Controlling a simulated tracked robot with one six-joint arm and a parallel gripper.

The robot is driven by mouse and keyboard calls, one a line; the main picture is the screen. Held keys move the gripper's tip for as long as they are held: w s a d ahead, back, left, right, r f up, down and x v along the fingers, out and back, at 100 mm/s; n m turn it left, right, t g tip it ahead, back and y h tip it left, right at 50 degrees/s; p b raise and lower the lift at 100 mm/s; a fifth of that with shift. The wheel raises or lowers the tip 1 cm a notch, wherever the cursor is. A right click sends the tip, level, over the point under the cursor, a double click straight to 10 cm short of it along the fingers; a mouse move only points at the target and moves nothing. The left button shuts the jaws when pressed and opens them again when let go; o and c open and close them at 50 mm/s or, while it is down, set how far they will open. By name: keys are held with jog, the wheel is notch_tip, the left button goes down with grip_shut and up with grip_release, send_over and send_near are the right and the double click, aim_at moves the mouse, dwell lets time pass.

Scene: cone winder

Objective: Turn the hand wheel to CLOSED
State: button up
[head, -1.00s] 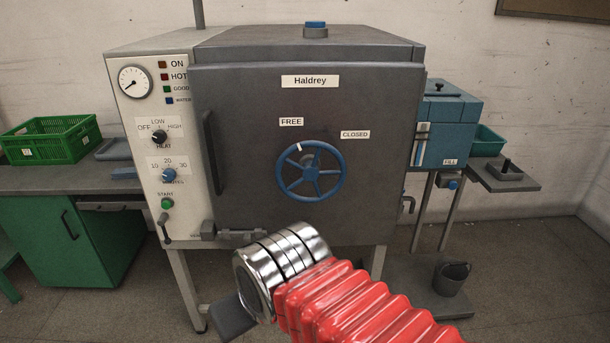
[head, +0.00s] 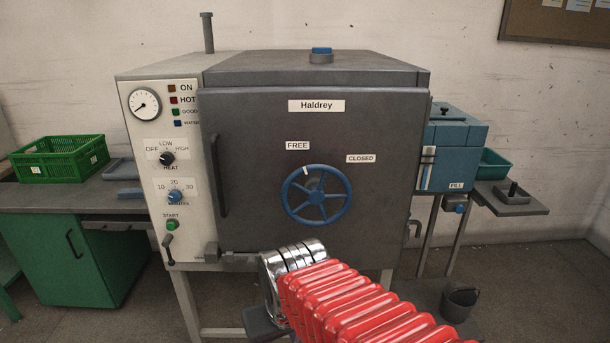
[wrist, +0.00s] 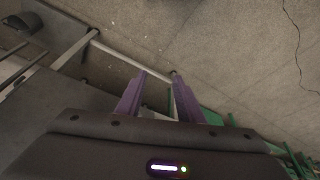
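The blue hand wheel (head: 317,196) sits on the dark grey door (head: 385,215) of the machine in the head view. Its white mark (head: 306,170) is at the top, slightly left, toward the FREE label (head: 298,146). The CLOSED label (head: 361,158) is above and right of the wheel. My gripper (wrist: 158,77) shows in the wrist view with two purple fingers apart and nothing between them. It points at the floor, away from the wheel. In the head view my arm is below the wheel and I cannot make out the fingers.
A door handle (head: 217,175) stands out left of the wheel. A latch bar (head: 236,258) runs along the door's lower left. A blue box (head: 455,145) adjoins on the right, with a bucket (head: 460,300) below. The space before the wheel is clear.

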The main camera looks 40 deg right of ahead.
jog(key=w+d+f+m+t+h, duration=0.2)
jog(key=w+d+f+m, duration=0.35)
jog(key=w+d, duration=0.5)
jog(key=m+t+h, duration=0.6)
jog(key=m+t, duration=0.5)
jog(key=t, duration=0.1)
send_near(306, 174)
jog(key=v, duration=0.3)
jog(key=shift+w+d, duration=0.1)
jog(key=x, duration=1.3)
jog(key=shift+w, duration=0.4)
jog(key=shift+c, duration=0.2)
jog(key=shift+y, duration=0.3)
grip_shut()
